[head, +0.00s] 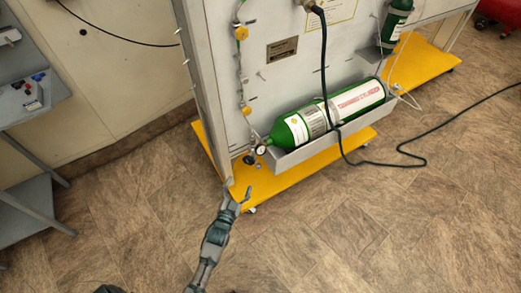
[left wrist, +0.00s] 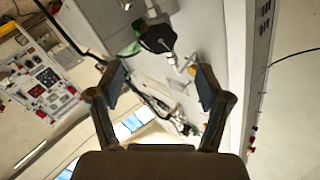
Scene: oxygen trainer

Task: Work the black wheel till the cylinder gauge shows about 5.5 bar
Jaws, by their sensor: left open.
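The green cylinder (head: 340,108) lies on its side in a grey tray on the panel. The small round cylinder gauge (head: 261,150) is at its left end; its reading is too small to tell. The black wheel (head: 250,159) appears as a small dark shape beside the gauge. In the left wrist view a dark, many-sided wheel (left wrist: 157,38) shows beyond the fingers, near a metal fitting. My left gripper (head: 238,188) is open and empty, below the wheel and apart from it in the head view; its spread fingers (left wrist: 160,78) also show in the wrist view. My right gripper is not in view.
The panel (head: 283,75) stands on a yellow wheeled base (head: 265,187). A black hose (head: 324,80) hangs before the cylinder and runs across the floor. A grey bench (head: 30,85) is at the left. The floor in front is clear.

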